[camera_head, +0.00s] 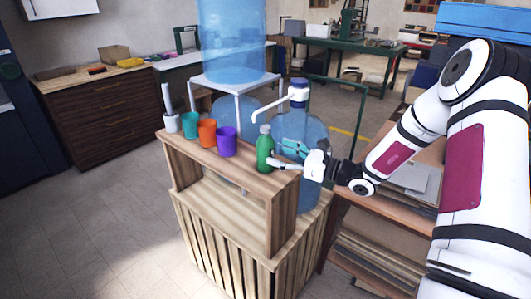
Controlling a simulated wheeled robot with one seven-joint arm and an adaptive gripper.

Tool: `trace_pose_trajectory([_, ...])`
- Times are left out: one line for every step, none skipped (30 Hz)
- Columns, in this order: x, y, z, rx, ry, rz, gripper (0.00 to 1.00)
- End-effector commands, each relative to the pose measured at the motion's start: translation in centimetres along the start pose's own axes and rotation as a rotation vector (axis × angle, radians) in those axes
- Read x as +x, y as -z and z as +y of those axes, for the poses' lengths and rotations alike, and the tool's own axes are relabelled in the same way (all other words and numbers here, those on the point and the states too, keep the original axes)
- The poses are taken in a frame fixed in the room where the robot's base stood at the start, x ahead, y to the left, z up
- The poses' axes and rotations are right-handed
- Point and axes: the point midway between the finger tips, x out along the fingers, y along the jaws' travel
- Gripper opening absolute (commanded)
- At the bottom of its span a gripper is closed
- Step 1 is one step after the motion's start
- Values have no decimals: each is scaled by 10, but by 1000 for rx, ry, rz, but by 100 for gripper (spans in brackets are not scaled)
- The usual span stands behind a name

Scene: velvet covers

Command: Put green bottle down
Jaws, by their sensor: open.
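The green bottle (265,150) stands upright on the right end of the top shelf of a wooden stand (237,170). It has a pale cap. My gripper (283,155) is just right of the bottle, with its fingers pointing left towards it. The jaws are open. One finger is near the bottle's lower side and the other is higher and to the right. I cannot tell whether a finger touches the bottle.
A purple cup (227,141), an orange cup (207,133), a teal cup (190,125) and a white container (171,123) line the shelf to the left. A large blue water jug with a pump (299,95) stands close behind my gripper.

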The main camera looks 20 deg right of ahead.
Motion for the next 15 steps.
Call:
trace_pose_trajectory([4, 0, 0, 0, -1, 0, 71])
trace_pose_trajectory([6, 0, 0, 0, -1, 0, 71])
trace_pose_trajectory([8, 0, 0, 0, -1, 1, 71])
trace_pose_trajectory([9, 0, 0, 0, -1, 1, 71])
trace_pose_trajectory([10, 0, 0, 0, -1, 1, 71])
trace_pose_trajectory([12, 0, 0, -1, -1, 1, 71])
trace_pose_trajectory([13, 0, 0, -1, -1, 1, 71])
trace_pose_trajectory([16, 0, -1, -1, -1, 1, 71])
trace_pose_trajectory([20, -1, -1, -2, -1, 1, 71])
trace_pose_trajectory([24, -1, -2, -1, -1, 0, 71])
trace_pose_trajectory([28, -1, -2, -1, -2, 0, 71])
trace_pose_trajectory([34, -2, -3, -2, -3, 0, 71])
trace_pose_trajectory([38, -2, -4, -2, -3, 0, 71])
trace_pose_trajectory([43, -2, -4, -1, -3, 0, 71])
trace_pose_trajectory([49, -2, -4, -1, -3, 0, 71])
